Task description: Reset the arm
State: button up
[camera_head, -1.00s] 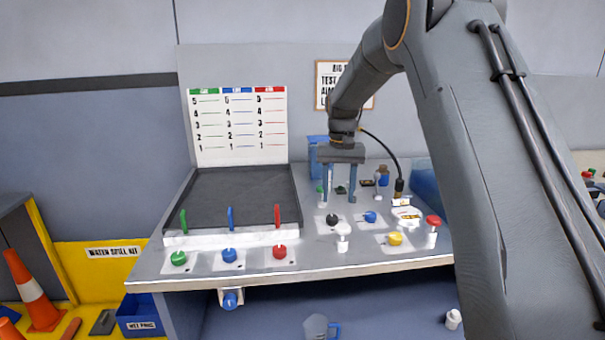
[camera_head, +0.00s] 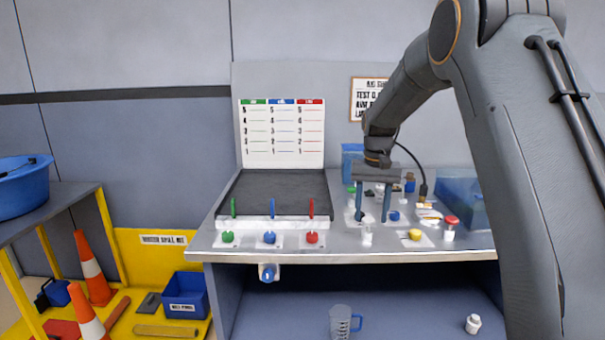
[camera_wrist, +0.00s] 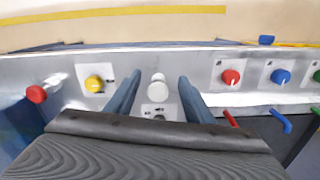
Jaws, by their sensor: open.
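My gripper (camera_head: 373,203) hangs from my arm over the right half of the bench (camera_head: 340,243), fingers pointing down and apart. In the wrist view my gripper (camera_wrist: 157,88) shows two blue-grey fingers with nothing held between them. Whether the fingers are level with the bottle I cannot tell.
Green (camera_head: 228,237), blue (camera_head: 269,237) and red (camera_head: 312,237) knobs line the bench front, below a dark tray (camera_head: 280,192). A jug (camera_head: 341,322) sits on the lower shelf. Cones (camera_head: 92,270) stand left.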

jog(key=s+f+n, duration=0.1)
jog(key=s+f, duration=0.2)
jog(key=s, duration=1.4)
jog(key=s+f+n, duration=0.1)
jog(key=s+f, duration=0.3)
jog(key=s, duration=1.3)
jog(key=shift+s+t, duration=0.3)
